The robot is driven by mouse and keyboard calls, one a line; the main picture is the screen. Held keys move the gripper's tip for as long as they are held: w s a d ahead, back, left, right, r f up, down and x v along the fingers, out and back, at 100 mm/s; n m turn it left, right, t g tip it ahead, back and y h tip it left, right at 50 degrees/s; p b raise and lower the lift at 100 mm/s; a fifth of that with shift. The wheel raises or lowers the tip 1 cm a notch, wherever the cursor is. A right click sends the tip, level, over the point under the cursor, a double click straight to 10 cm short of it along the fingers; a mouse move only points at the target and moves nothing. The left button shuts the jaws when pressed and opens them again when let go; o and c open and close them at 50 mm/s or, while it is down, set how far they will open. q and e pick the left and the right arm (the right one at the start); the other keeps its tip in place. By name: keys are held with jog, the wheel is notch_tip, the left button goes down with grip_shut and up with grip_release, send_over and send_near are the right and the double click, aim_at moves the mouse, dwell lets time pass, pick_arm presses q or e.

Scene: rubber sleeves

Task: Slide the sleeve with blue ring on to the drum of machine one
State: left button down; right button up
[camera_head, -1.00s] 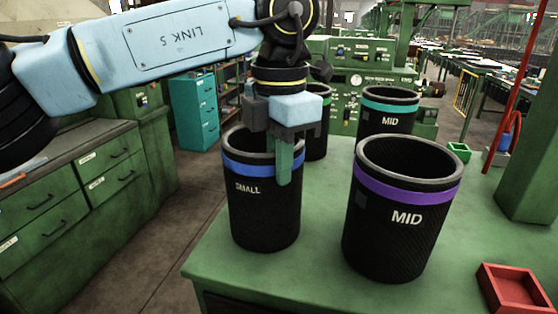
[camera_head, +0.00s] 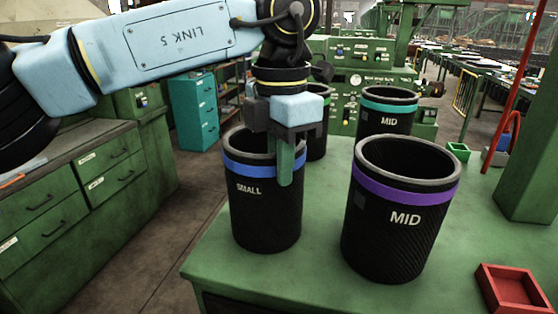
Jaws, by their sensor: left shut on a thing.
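The sleeve with the blue ring (camera_head: 262,205) is a black open cylinder marked SMALL, upright on the green table (camera_head: 330,285) at its left side. My left gripper (camera_head: 287,160) comes down from above at the sleeve's right rim. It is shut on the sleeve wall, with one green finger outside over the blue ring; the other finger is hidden. My right gripper is not in view. I cannot tell which machine is machine one, and no drum is clearly visible.
A purple-ringed MID sleeve (camera_head: 400,215) stands close on the right. A teal-ringed MID sleeve (camera_head: 388,111) and a partly hidden green-ringed sleeve (camera_head: 318,125) stand behind. A red tray (camera_head: 513,290) lies front right, a green box (camera_head: 458,152) farther back. Green machinery (camera_head: 365,78) stands behind.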

pick_arm(q)
jog(key=shift+a+r+p, duration=0.1)
jog(key=shift+r+p, duration=2.5)
jog(key=shift+r, duration=0.95)
jog(key=shift+w, duration=0.1)
